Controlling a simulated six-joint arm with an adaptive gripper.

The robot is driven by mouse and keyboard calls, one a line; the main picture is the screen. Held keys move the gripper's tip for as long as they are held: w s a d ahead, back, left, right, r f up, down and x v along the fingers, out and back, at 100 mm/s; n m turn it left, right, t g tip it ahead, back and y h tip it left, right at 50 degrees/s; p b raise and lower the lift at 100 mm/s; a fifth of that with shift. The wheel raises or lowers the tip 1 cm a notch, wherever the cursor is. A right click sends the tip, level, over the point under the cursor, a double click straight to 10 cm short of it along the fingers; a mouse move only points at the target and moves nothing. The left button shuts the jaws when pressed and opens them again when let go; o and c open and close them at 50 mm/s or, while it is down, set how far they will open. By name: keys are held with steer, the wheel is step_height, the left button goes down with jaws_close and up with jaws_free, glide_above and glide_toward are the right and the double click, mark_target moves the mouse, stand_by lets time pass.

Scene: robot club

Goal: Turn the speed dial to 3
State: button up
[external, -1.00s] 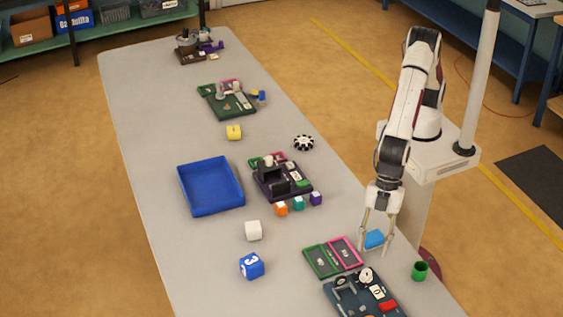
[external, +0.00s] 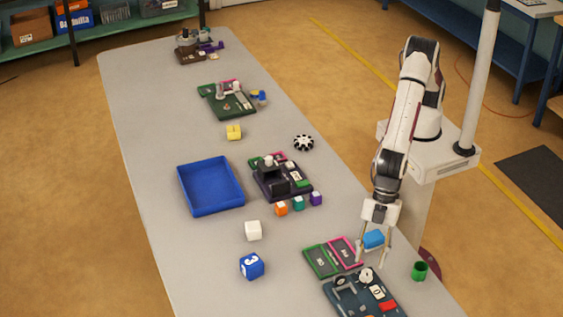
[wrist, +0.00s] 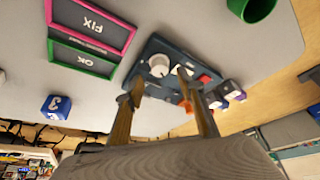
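The white speed dial (external: 366,273) is a round knob on a dark teal board (external: 343,301) at the near end of the table. In the wrist view the dial (wrist: 159,65) shows a mark on its face, but I cannot read its setting. My gripper (external: 371,264) points down just above the board, close to the dial. Its two fingers are apart with nothing between them. In the wrist view the gripper's fingertips (wrist: 160,77) lie on either side of the dial's lower edge. I cannot tell whether they touch it.
The board also carries a red part (external: 387,306) and a small wheel (external: 340,281). Green (external: 322,262) and pink (external: 345,252) trays lie beside it. A blue cube (external: 251,266) sits left.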

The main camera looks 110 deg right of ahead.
mark_target(367, 272)
steer(key=shift+x, duration=2.1)
jaws_close()
